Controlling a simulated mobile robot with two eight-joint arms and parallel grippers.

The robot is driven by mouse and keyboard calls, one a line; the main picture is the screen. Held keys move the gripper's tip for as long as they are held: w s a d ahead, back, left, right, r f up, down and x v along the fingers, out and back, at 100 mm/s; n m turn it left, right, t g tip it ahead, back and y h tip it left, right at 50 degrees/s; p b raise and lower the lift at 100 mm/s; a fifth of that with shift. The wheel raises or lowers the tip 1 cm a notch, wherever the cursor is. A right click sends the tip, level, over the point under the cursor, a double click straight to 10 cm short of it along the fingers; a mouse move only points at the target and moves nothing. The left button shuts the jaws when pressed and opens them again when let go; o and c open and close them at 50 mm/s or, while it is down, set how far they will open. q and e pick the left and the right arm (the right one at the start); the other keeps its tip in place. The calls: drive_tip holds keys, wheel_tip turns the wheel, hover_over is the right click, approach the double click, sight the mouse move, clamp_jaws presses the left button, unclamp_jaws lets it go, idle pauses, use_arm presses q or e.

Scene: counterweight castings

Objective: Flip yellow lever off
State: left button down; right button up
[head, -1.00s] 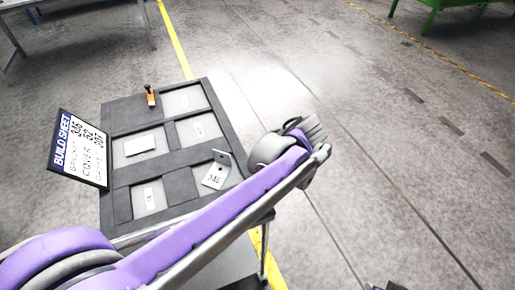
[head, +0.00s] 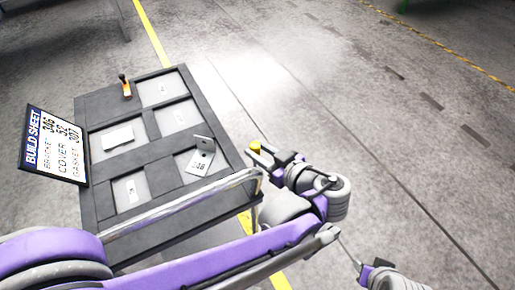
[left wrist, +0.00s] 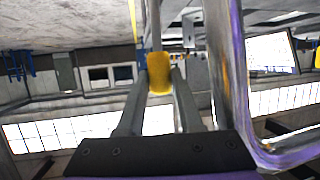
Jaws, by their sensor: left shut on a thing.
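A yellow knob (head: 255,147), which I take to be the yellow lever's end, is at the right side of the grey board in the head view. My left gripper (head: 260,154) is shut on it. In the left wrist view the yellow knob (left wrist: 159,73) sits between the two fingertips, with a thin grey rod running up from it. I cannot tell where the rod is mounted. What looks like my right gripper (head: 366,273) is at the lower right, apart from the board; its fingers are not clear.
The grey board (head: 125,170) has several recessed panels, with a white block (head: 117,137) and an L-shaped bracket (head: 199,163) on it. An orange piece with a black knob (head: 126,88) stands at its back. A build sheet sign (head: 54,147) is at left. Floor at right is clear.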

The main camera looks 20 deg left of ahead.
use_arm(q)
drive_tip(key=shift+f, duration=0.1)
drive_tip(key=c, duration=0.6)
unclamp_jaws()
drive_tip(key=shift+s+d, duration=0.1)
drive_tip(key=v, duration=1.1)
